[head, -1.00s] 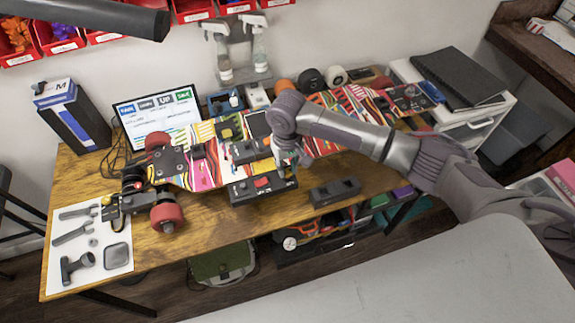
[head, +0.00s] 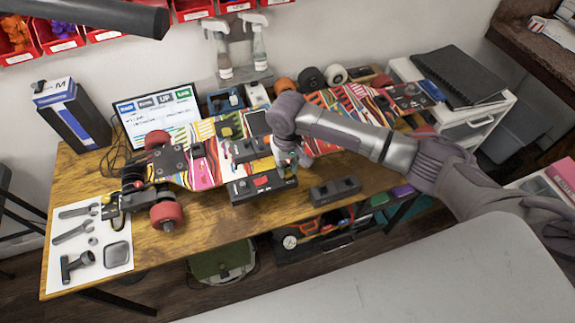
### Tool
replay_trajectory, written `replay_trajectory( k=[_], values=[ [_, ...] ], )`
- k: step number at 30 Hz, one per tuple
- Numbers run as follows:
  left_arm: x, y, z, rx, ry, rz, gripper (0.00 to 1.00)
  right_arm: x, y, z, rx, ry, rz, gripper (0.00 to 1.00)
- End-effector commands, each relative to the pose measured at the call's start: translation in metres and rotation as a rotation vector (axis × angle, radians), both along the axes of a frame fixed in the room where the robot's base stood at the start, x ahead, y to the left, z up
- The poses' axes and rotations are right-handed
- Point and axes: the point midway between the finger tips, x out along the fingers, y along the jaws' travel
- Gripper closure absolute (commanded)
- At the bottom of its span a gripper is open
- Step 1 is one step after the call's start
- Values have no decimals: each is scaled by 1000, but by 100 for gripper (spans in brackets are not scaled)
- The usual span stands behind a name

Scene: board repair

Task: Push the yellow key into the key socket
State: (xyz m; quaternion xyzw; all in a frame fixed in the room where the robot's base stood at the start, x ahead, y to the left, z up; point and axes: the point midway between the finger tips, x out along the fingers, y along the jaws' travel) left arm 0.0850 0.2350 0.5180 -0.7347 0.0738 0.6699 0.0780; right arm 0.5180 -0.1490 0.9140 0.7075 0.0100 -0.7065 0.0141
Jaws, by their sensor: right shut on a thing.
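My right gripper (head: 292,160) points down over the front edge of the colourful skateboard deck (head: 205,172). It is by the right end of a black box (head: 243,192) with a red switch (head: 262,181). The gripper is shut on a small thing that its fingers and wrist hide. I cannot make out the yellow key or the key socket for certain, nor whether the held thing touches the box. My left gripper is out of view.
A second dark module (head: 335,191) lies on the wooden table (head: 200,232) to the right of the box. Tools lie on a white sheet (head: 75,277) at the left. A screen (head: 158,118) and spray bottles (head: 219,52) stand behind the board.

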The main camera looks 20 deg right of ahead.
Motion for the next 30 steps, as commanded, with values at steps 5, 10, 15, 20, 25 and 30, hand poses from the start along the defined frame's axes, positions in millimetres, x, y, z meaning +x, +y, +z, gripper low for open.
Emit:
replay_trajectory(
  k=[5,10,15,20,25,30],
  values=[
    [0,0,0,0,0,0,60,0,0,-1,0,1,0,100],
    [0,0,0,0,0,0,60,0,0,-1,0,1,0,64],
    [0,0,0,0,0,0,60,0,0,-1,0,1,0,47],
    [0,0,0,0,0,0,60,0,0,-1,0,1,0,47],
    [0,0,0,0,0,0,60,0,0,-1,0,1,0,32],
    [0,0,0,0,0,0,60,0,0,-1,0,1,0,32]
  ],
)
